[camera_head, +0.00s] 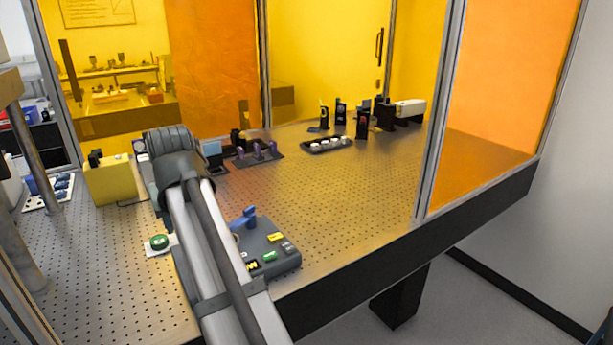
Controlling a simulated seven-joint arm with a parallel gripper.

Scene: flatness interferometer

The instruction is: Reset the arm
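My arm reaches from the bottom edge of the head view up and left over the perforated table (330,200). Its grey, ribbed far section shows above the left part of the table. My gripper cannot be made out; no fingers show, and the far end of the arm may hide them. A dark control box (283,262) with a blue lever and yellow, green and grey buttons sits just right of my arm. A green round button on a white base (158,243) sits just left of it.
A yellow box (110,180) stands left of my arm. A dark tray with white pieces (327,145) and several optical mounts (361,125) stand toward the back. Orange panels (505,80) and metal posts enclose the table. The middle and right are clear.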

